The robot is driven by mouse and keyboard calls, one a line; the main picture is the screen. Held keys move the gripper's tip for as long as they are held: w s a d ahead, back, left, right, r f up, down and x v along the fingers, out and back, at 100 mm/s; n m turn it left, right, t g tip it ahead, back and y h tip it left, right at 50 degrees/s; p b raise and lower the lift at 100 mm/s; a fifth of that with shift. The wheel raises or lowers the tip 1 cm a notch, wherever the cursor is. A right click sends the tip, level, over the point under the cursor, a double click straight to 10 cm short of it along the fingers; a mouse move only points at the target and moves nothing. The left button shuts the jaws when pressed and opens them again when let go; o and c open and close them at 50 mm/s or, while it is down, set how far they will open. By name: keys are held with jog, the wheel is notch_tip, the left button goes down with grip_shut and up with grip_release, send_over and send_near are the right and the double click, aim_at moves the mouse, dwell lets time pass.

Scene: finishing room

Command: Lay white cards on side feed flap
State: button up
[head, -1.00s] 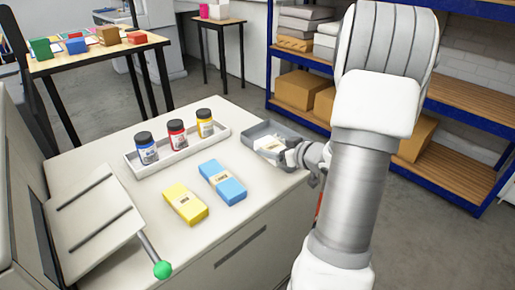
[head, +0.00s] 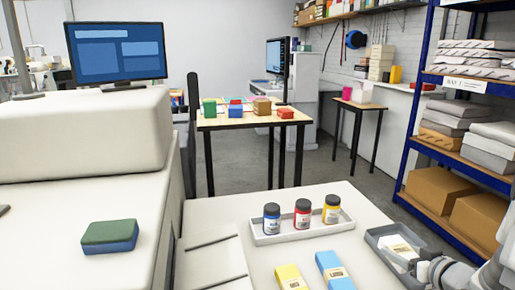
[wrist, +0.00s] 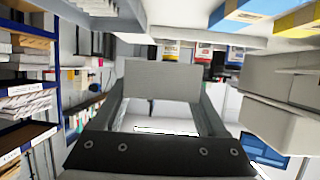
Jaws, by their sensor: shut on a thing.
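A pack of white cards (head: 398,245) with a printed label sits in a grey tray (head: 372,236) at the right end of the white counter. My gripper (head: 414,264) is at the lower right, shut on the near end of the pack. In the wrist view, my gripper (wrist: 162,98) has its two fingers on either side of a plain grey-looking face of the white cards (wrist: 163,80). The side feed flap (head: 212,262) is the pale slotted panel at the lower left of the counter; its lower part is cut off.
A yellow pack (head: 290,278) and a blue pack (head: 334,272) lie between flap and tray. A white tray (head: 290,236) holds blue, red and yellow jars behind them. A green-and-blue block (head: 110,237) lies on the machine at left. Blue-framed shelves (head: 412,140) stand right.

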jog(key=w+a+r+p, duration=0.2)
jog(key=w+a+p, duration=0.45)
jog(key=a, duration=0.65)
jog(key=a+f+h+p, duration=0.1)
jog(key=a+p, duration=0.2)
jog(key=a, duration=1.1)
jog(key=shift+w+m, duration=0.35)
jog(key=shift+m, duration=0.05)
jog(key=shift+d, duration=0.1)
